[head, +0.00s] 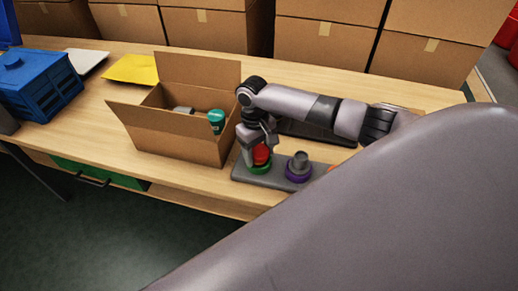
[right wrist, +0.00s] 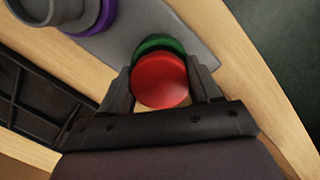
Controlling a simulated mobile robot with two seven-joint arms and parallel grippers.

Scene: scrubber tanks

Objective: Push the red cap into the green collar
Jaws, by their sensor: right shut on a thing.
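The red cap (head: 261,153) is between the fingers of my right gripper (head: 255,155), directly over the green collar (head: 260,168) on a grey base plate (head: 243,176). In the right wrist view the red cap (right wrist: 160,80) fills the space between the two fingers of the right gripper (right wrist: 162,85). The green collar (right wrist: 158,43) shows as an arc behind the cap. How deep the cap sits in the collar is hidden. My left gripper is not in view.
A purple collar (head: 297,176) with a grey cylinder (head: 299,161) stands right of the green collar on the same plate. An open cardboard box (head: 177,148) holding a green-teal item (head: 216,121) is close on the left. A black tray (head: 310,131) lies behind.

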